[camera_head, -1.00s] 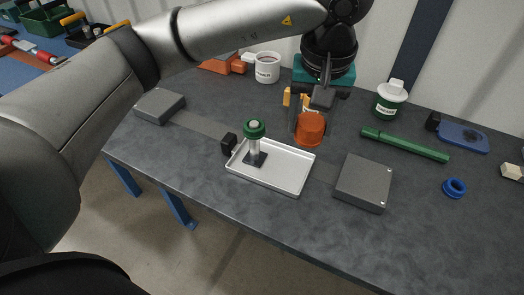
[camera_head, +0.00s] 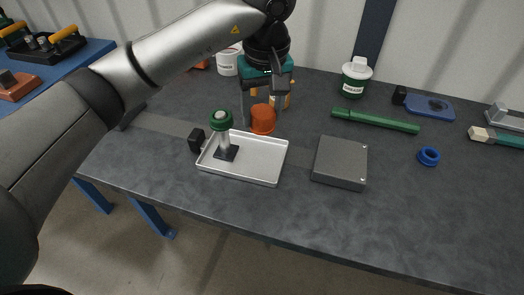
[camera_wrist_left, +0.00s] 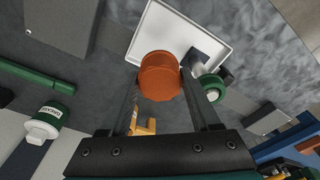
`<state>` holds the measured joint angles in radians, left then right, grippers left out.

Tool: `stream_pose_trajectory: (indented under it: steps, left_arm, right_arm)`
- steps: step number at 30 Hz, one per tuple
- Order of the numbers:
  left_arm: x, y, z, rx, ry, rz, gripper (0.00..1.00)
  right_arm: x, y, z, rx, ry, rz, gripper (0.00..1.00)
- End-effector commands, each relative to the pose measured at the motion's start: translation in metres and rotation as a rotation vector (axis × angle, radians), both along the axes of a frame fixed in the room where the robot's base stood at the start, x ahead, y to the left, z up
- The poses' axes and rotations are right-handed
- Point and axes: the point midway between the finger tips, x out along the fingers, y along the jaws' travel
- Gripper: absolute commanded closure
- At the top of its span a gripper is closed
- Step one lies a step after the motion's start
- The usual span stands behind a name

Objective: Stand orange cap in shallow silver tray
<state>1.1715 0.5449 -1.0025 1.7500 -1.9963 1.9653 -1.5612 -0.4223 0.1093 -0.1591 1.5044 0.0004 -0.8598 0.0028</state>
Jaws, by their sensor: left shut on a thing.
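My left gripper (camera_head: 262,112) is shut on the orange cap (camera_head: 263,121), one finger on each side of it. The cap appears upright, by the far edge of the shallow silver tray (camera_head: 264,157); its exact height is hard to tell. In the left wrist view the cap (camera_wrist_left: 160,77) sits between the fingers of the gripper (camera_wrist_left: 160,92) and overlaps the tray's near edge (camera_wrist_left: 165,28). The tray's right part is bare. My right gripper is not in view.
A grey box (camera_head: 340,162) stands right of the tray, and a black block (camera_head: 196,141) touches or nearly touches its left side. A yellow-orange object (camera_wrist_left: 146,127) is behind the cap.

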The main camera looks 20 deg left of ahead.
Motion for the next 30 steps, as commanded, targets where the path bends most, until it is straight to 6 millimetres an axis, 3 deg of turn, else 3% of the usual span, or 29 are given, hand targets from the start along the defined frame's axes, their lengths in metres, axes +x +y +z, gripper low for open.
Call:
stream_pose_trajectory:
  steps: [3,9,16,24,30]
  left_arm:
    - [-0.001,0.0,-0.025,0.0,0.002,-0.001,0.91]
    - [0.0,0.0,-0.056,0.0,0.001,0.0,0.91]
    - [0.0,0.0,-0.071,0.001,0.001,0.0,0.91]
    - [0.0,0.0,-0.103,0.0,0.0,0.0,0.91]
    - [0.0,0.0,-0.104,0.0,-0.001,-0.001,0.91]
  right_arm:
    - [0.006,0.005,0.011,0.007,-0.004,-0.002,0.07]
    - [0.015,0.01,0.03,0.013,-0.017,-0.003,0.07]
    - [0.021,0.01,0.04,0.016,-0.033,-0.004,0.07]
    - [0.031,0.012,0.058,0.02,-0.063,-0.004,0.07]
    - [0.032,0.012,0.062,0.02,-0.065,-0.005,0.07]
